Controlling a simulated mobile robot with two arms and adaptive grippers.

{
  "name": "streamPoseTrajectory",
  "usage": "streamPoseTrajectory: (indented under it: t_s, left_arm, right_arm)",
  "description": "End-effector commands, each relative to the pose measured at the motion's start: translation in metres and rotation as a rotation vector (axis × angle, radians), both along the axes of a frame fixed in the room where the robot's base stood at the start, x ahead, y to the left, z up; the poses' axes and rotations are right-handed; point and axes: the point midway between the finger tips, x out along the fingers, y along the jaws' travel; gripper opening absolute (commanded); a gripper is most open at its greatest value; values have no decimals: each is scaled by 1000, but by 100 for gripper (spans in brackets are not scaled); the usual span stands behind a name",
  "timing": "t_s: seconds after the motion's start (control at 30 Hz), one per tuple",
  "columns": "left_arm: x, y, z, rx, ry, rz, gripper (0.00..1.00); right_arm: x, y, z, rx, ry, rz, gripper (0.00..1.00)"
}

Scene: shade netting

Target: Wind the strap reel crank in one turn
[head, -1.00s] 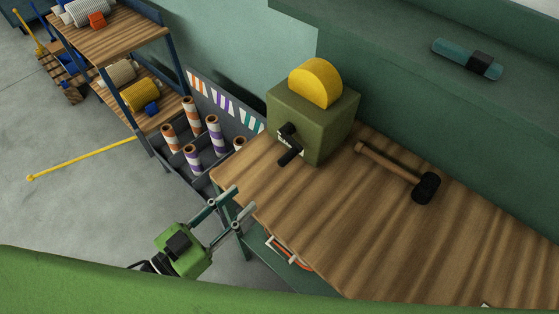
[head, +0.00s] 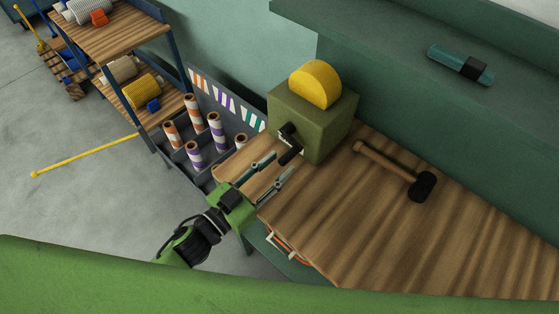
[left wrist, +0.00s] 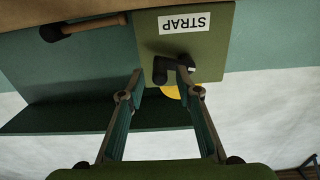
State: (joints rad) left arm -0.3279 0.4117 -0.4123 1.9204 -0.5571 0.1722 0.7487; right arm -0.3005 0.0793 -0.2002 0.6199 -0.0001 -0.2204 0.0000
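The strap reel is an olive-green box (head: 318,125) with a yellow disc (head: 315,84) in its top, standing on the wooden bench. Its black crank (head: 290,154) sticks out of the front face. My left gripper (head: 281,163) is open, with its fingers pointing at the crank handle and the tips close to it. In the left wrist view, which is upside down, the crank (left wrist: 176,67) shows ahead of the open fingers (left wrist: 163,82), nearer the right one. The "STRAP" label (left wrist: 185,22) is readable there. I cannot tell whether a finger touches the crank. My right gripper is not in view.
A black-headed mallet (head: 400,170) lies on the bench (head: 400,245) right of the reel. A teal and black tool (head: 460,65) rests on the green ledge. A rack of striped rolls (head: 195,135) and a shelf (head: 120,40) stand to the left.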

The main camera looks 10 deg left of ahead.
Motion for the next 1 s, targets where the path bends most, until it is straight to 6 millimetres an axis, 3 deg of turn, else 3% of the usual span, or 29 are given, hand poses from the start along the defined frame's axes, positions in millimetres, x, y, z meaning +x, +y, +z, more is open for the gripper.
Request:
streamPoseTrajectory:
  t_s: [0.47,0.6,1.0]
  left_arm:
    - [11,-9,0,-1,2,0,31]
    - [11,-9,0,-1,1,0,0]
    - [11,-8,-2,28,-21,0,0]
  right_arm:
    - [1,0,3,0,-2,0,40]
    - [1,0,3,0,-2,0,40]
    - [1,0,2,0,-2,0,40]
